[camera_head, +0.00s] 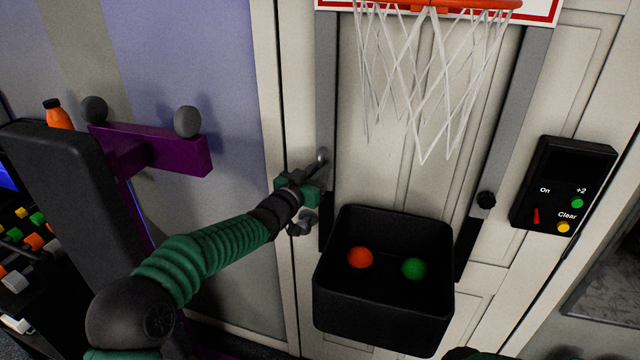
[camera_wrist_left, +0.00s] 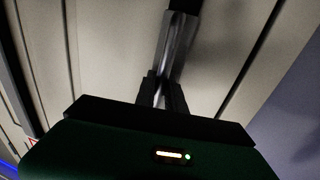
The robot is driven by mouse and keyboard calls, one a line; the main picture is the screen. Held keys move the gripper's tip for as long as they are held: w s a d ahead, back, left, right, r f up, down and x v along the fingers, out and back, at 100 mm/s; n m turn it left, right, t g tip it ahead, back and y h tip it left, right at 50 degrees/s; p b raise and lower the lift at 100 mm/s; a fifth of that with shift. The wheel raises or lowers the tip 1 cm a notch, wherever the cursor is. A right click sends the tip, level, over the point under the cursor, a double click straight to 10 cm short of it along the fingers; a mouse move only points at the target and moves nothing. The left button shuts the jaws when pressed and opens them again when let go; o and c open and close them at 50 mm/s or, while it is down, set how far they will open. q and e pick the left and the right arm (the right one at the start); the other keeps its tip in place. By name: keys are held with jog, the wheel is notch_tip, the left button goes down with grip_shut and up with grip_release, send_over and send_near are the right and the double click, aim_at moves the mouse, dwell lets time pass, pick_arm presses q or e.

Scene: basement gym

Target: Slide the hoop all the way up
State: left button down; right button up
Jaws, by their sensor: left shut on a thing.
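The hoop (camera_head: 430,4) has an orange rim and a white net (camera_head: 430,80), at the top of the head view. Its backboard is cut off by the frame. Grey rails run down both sides, the left rail (camera_head: 326,80) and the right rail (camera_head: 515,100), each into a black lower part. A black knob (camera_head: 486,200) sits on the right rail. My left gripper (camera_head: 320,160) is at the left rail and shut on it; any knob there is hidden. In the left wrist view the fingers (camera_wrist_left: 163,92) meet the grey metal rail (camera_wrist_left: 178,45).
A black scoreboard panel (camera_head: 562,185) is at right. A purple-framed bench (camera_head: 150,150) with an orange bottle (camera_head: 57,115) behind it is at left.

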aim_at(328, 64)
pick_arm(q)
notch_tip(328, 64, up, 26)
jog(key=p, duration=1.8)
jog(key=shift+f, duration=0.25)
jog(key=shift+r, duration=0.15)
jog(key=c, duration=1.8)
grip_release()
jog(key=o, duration=0.4)
jog(key=shift+w+f, duration=0.1)
jog(key=shift+f, duration=0.1)
